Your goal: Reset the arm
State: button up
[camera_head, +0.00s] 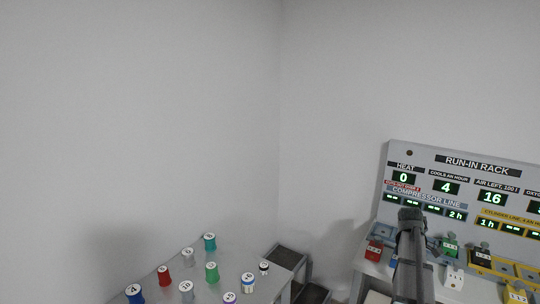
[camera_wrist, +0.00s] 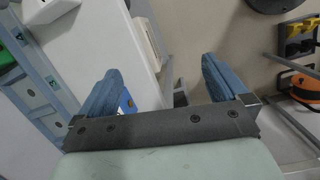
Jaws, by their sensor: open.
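My gripper (camera_wrist: 162,68) shows in the wrist view with its two blue fingers wide apart. Nothing is held between the fingers. Beyond them are the edge of a white surface, a small blue and yellow patch beside the left finger, and the floor. In the head view a dark grey part of my arm (camera_head: 411,258) rises at the lower right, in front of the rack. The gripper's fingers cannot be made out in that view.
The run-in rack panel (camera_head: 468,171) stands at the right, with displays reading 0, 4 and 16. Red, green, black and white blocks sit below it. A grey table (camera_head: 213,292) at the lower left carries several numbered, coloured cylinders. Orange and yellow items (camera_wrist: 300,85) lie at the wrist view's right.

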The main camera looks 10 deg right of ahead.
jog(key=s+a+f+m+g+y, duration=0.15)
jog(key=s+a+f, duration=0.25)
jog(key=a+f, duration=0.95)
jog(key=s+a+f+m, duration=0.2)
jog(key=s+a+f, duration=0.2)
jog(key=a+f, duration=0.9)
jog(key=s+a+f+m+g, duration=0.1)
jog(key=s+a+f, duration=0.4)
jog(key=s, duration=0.3)
jog(key=s+a+f+m+g, duration=0.1)
jog(key=s+a+f, duration=0.5)
jog(key=s, duration=0.3)
jog(key=s+a+f+m+g, duration=0.1)
jog(key=s+a+f, duration=0.4)
jog(key=s, duration=0.3)
jog(key=shift+s+a+f+g, duration=0.2)
jog(key=shift+s+f+g, duration=0.1)
jog(key=shift+s+g, duration=0.1)
